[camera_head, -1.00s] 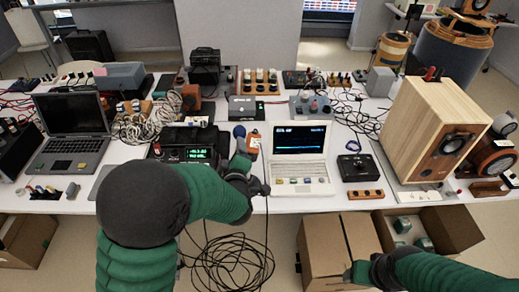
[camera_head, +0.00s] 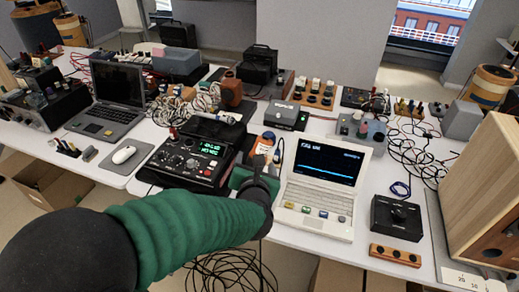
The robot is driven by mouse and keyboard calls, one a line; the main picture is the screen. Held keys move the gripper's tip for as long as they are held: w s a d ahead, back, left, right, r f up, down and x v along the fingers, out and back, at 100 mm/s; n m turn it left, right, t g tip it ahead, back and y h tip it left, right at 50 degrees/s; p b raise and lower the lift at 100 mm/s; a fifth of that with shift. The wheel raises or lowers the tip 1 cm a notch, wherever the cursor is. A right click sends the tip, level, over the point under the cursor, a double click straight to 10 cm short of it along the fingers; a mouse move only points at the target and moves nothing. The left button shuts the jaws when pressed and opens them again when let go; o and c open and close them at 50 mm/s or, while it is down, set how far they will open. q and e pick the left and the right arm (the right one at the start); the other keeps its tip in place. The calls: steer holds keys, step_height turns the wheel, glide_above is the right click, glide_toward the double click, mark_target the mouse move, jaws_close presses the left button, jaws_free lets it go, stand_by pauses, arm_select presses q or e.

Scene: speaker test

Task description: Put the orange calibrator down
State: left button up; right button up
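A small orange calibrator (camera_head: 263,146) with a pale lower part shows between the black bench meter and the white laptop. It looks upright, just beyond my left gripper (camera_head: 257,180). My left arm comes in from the lower left, and its dark gripper is at the front of the table, left of the white laptop. The gripper overlaps the calibrator's lower part in the picture, so its fingertips and any contact are hidden. My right gripper is out of view.
The black bench meter (camera_head: 187,163) with green digits stands left of the gripper, the white laptop (camera_head: 316,200) right. A black knob box (camera_head: 396,217) and a wooden speaker (camera_head: 493,185) stand farther right. Black cable (camera_head: 232,272) lies coiled on the floor below.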

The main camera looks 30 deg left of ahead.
mark_target(264, 150)
arm_select(q)
steer(key=w, duration=0.2)
steer(key=w+a+f, duration=0.1)
steer(key=w, duration=0.2)
steer(key=w+a+f, duration=0.1)
steer(key=w, duration=0.2)
steer(key=shift+f, duration=0.1)
steer(key=shift+w+a+f+b, duration=0.2)
steer(key=shift+w+a+f, duration=0.15)
steer(key=shift+w+a, duration=0.15)
steer(key=shift+w+a+f+b, duration=0.15)
steer(key=shift+w+a+f, duration=0.2)
steer(key=shift+a, duration=0.35)
steer(key=shift+s+r, duration=0.1)
steer(key=shift+c, duration=0.9)
steer(key=shift+d+r, duration=0.1)
steer(key=shift+d, duration=0.4)
steer(key=c, duration=1)
steer(key=shift+a, duration=0.2)
jaws_close()
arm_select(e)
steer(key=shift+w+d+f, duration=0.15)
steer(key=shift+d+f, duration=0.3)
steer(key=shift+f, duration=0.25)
